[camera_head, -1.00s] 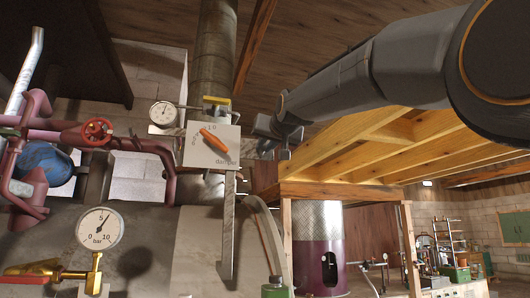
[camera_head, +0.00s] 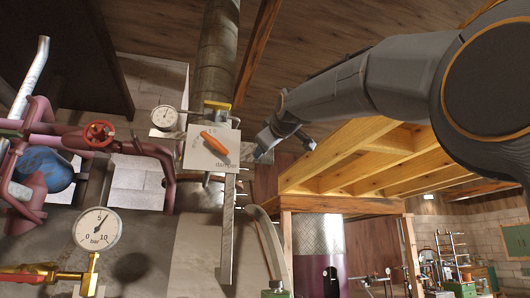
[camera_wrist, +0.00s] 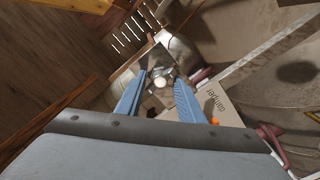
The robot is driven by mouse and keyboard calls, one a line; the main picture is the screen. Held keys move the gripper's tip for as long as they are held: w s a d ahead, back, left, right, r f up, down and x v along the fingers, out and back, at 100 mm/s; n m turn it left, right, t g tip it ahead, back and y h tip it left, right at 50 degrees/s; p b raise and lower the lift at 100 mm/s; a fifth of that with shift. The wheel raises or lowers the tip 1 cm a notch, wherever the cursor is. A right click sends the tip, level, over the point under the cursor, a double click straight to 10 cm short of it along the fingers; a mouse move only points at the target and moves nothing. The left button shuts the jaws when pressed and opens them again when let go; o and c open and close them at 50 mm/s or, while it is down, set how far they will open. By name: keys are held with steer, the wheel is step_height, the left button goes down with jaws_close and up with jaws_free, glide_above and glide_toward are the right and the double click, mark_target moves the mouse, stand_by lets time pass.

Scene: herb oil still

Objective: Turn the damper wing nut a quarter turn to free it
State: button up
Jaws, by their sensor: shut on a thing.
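The damper plate (camera_head: 228,146) is a pale panel with a printed scale and an orange lever (camera_head: 215,143), in front of the tall flue pipe. My gripper (camera_head: 259,152) is at the plate's right edge, reaching in from the right. In the wrist view, its two blue fingers (camera_wrist: 162,79) stand on either side of a small, pale, round-ended piece (camera_wrist: 160,83), which I take to be the wing nut. Its wings are not clear there. The plate's lettering (camera_wrist: 218,104) shows right of the fingers. In the head view my gripper hides the nut.
A small dial (camera_head: 164,117) sits left of the plate, and a yellow handle (camera_head: 217,105) is just above it. Red pipes with a valve wheel (camera_head: 98,133) and a bar gauge (camera_head: 97,228) are at left. Wooden beams (camera_head: 345,150) run close below my arm.

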steer(key=shift+o, duration=1.4)
steer(key=shift+n, duration=1.3)
steer(key=shift+o, duration=0.2)
steer(key=shift+d+r+n, duration=0.1)
steer(key=shift+r+n, duration=0.05)
steer(key=shift+n, duration=0.15)
steer(key=o, duration=1)
steer(key=b+v, duration=0.4)
steer(key=v, duration=0.3)
steer(key=shift+s, duration=0.4)
